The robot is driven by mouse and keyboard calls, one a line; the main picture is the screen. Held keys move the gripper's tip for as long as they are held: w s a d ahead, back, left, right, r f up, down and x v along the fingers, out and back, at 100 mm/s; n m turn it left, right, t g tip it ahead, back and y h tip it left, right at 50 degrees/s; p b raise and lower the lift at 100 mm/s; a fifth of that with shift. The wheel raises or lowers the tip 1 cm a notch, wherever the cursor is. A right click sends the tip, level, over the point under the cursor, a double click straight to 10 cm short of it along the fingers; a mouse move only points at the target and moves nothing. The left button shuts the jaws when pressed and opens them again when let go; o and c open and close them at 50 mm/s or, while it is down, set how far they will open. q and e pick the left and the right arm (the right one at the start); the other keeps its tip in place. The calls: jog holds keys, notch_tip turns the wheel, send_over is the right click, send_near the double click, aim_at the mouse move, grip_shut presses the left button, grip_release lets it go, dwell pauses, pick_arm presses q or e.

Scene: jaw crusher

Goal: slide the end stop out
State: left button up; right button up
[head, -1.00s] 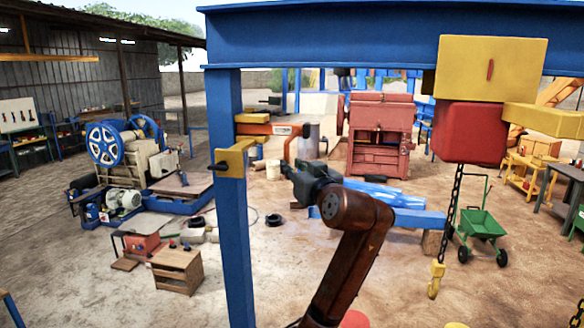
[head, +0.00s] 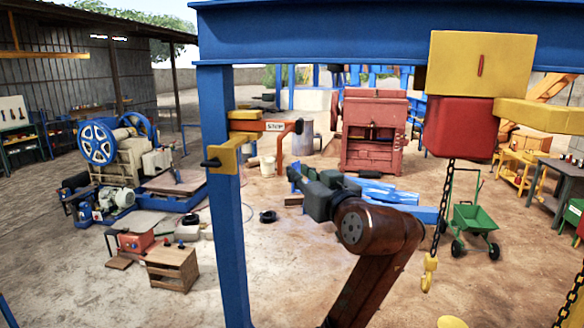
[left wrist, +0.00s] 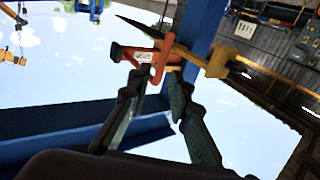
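My left gripper (head: 295,172) is just right of and below the leg in the head view. In the left wrist view the end stop (left wrist: 143,55) shows beyond my left gripper (left wrist: 157,80). The fingers are apart, with the leg between them in the picture; I see no clear contact, and depth is hard to judge. My right gripper is out of view.
A blue gantry post (head: 229,240) and beam (head: 350,35) stand close by. A red hoist (head: 460,127) with a chain and yellow hook (head: 429,272) hangs at the right. A red crusher (head: 374,130) and a green cart (head: 473,218) stand behind. Sandy ground around is partly clear.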

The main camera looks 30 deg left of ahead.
pick_arm(q)
jog(key=shift+v, duration=1.5)
jog(key=shift+a, duration=0.1)
